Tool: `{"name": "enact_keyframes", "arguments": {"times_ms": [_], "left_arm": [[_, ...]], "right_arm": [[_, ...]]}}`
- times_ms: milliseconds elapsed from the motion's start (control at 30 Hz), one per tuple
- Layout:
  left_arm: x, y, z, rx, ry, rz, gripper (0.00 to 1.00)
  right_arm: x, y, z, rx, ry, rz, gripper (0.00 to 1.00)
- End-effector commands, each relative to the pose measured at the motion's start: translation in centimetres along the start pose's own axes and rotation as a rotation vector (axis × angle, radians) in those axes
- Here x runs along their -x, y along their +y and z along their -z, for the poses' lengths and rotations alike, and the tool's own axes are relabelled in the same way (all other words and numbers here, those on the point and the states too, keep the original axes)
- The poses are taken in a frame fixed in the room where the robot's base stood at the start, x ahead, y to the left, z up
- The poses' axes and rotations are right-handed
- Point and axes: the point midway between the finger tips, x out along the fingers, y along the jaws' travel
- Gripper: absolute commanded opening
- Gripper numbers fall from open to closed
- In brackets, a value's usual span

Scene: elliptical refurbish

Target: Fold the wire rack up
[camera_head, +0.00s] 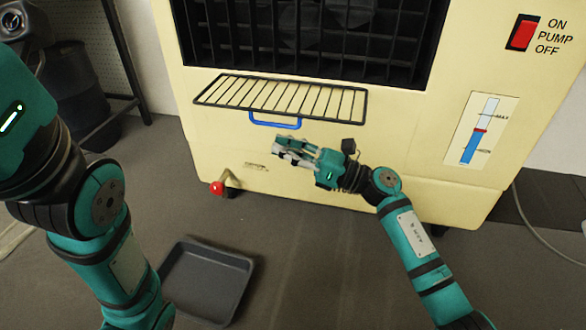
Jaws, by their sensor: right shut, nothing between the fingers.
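The wire rack (335,103) is a black wire shelf folded out from the front of a cream-coloured machine (215,140), just below its dark grille (400,45). A blue handle (275,122) hangs from the rack's front edge. My right gripper (281,147) is shut and empty, just below the blue handle and in front of the machine's face. It looks apart from the handle, though the depth is hard to judge. My left arm fills the left side, and its gripper cannot be made out.
A grey tray (205,283) lies on the floor. A red-knobbed valve (217,188) sticks out low on the machine. A red switch (523,33) and level gauge (480,128) are on its right. A dark bin (75,95) stands at the left.

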Motion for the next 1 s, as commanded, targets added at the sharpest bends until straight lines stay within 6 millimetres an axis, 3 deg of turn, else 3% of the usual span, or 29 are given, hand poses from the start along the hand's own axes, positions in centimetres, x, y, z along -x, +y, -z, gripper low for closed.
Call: {"name": "enact_keyframes", "arguments": {"times_ms": [533,1000], "left_arm": [[0.3,0.1,0.1,0.000,0.001,-0.001,0.00],[-1.6,-0.3,-0.6,0.000,0.000,-0.001,0.00]], "right_arm": [[-0.2,0.0,-1.1,-0.003,0.001,0.001,0.00],[-0.4,0.6,-1.9,-0.059,0.001,0.014,0.00]]}}
